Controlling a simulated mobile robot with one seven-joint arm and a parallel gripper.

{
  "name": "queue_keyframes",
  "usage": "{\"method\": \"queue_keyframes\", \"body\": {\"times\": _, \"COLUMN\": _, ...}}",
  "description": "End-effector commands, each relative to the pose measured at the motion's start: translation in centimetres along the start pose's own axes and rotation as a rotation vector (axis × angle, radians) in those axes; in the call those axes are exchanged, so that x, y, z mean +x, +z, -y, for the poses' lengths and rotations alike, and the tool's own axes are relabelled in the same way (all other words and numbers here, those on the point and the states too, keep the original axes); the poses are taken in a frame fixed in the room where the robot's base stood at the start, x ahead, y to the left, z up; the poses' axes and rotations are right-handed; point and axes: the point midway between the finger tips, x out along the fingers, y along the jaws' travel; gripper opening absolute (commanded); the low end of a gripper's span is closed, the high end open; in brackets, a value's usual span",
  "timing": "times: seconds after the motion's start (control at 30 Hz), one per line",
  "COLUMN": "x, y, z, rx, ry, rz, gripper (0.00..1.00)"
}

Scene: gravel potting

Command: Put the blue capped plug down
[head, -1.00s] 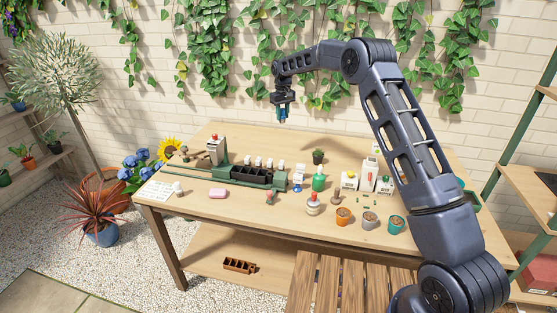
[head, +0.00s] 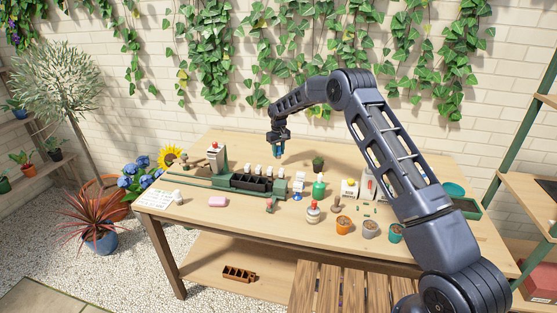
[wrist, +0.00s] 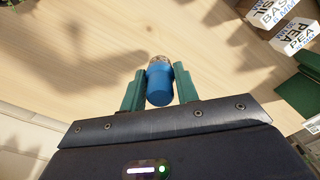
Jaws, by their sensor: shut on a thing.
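The blue capped plug (wrist: 159,88) is between the two green fingers of my gripper (wrist: 160,78) in the wrist view. Its blue part faces the camera and a pale, speckled end shows beyond it. My gripper is shut on it. In the head view my gripper (head: 279,148) points down over the back of the wooden table (head: 240,144), behind the green rig. The plug is too small there to make out clearly. I cannot tell how far its lower end is from the tabletop.
The green rig with a black tray (head: 252,183) stands in front of my gripper. White labelled boxes (wrist: 285,25) show at upper right in the wrist view. Bare wood surrounds the plug.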

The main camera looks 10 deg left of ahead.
Motion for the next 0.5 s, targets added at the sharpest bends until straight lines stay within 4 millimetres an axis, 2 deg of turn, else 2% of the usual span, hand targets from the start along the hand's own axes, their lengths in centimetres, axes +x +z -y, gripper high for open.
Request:
{"method": "queue_keyframes", "body": {"times": 0.17, "x": 0.9, "y": 0.0, "z": 0.0, "rx": 0.0, "ry": 0.0, "rz": 0.001, "gripper": 0.09}}
{"method": "queue_keyframes", "body": {"times": 0.5, "x": 4.7, "y": 0.0, "z": 0.0, "rx": 0.0, "ry": 0.0, "rz": 0.0, "gripper": 0.09}}
